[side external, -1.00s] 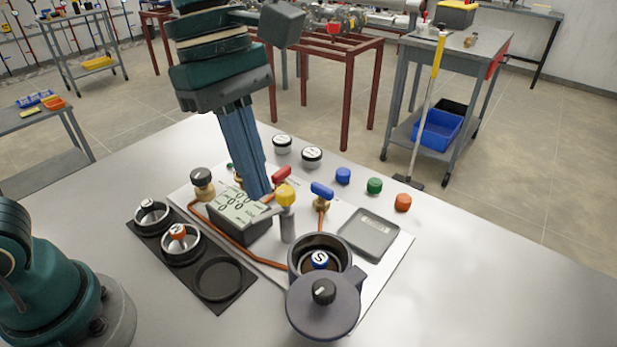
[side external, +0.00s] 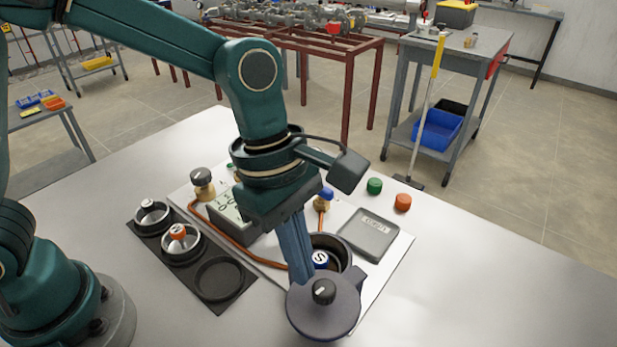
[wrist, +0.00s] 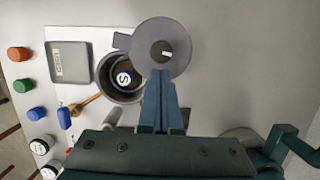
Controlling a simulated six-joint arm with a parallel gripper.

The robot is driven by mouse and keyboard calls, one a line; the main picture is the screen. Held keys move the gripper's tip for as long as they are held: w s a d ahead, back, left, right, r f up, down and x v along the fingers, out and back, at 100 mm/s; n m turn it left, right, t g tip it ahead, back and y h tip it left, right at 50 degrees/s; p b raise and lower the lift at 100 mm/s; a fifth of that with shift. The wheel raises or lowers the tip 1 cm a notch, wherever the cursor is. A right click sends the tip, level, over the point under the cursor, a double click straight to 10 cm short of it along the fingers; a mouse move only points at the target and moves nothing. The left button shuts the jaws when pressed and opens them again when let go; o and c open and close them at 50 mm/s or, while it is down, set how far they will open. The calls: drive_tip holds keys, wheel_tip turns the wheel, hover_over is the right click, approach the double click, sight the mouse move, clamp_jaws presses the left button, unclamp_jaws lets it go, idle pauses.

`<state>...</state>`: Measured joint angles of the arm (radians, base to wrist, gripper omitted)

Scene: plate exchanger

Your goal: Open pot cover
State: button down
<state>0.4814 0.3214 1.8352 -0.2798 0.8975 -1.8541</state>
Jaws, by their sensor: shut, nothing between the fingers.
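The dark grey pot (side external: 345,259) stands at the front of the white board, with a blue-capped piece marked S (side external: 320,259) inside. The round pot cover (side external: 322,312) is swung off to the front side, leaving much of the opening uncovered. Its black knob (side external: 323,291) stands up in the middle. My gripper (side external: 303,278) is shut and empty, its fingertips just beside the knob and over the cover's edge in the side view. In the wrist view the fingertips (wrist: 158,80) lie over the cover (wrist: 152,60), close below the knob (wrist: 166,54). I cannot tell whether they touch it.
A grey square tray (side external: 368,234) lies behind the pot. A black rack (side external: 220,279) with round wells stands to the left. Green (side external: 374,186) and orange (side external: 403,202) caps stand at the back. The right of the table is clear.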

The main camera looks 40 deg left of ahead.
sight(334, 321)
drive_tip(key=shift+s+d+n, duration=0.3)
drive_tip(key=shift+d+n, duration=0.15)
drive_tip(key=shift+n, duration=0.45)
drive_tip(key=shift+s+d+n+t, duration=0.2)
drive_tip(key=shift+d+n+t, duration=0.15)
drive_tip(key=shift+n, duration=0.25)
drive_tip(key=shift+s+d, duration=0.15)
drive_tip(key=shift+d, duration=0.6)
drive_tip(key=shift+s+d, duration=0.1)
drive_tip(key=shift+d, duration=0.7)
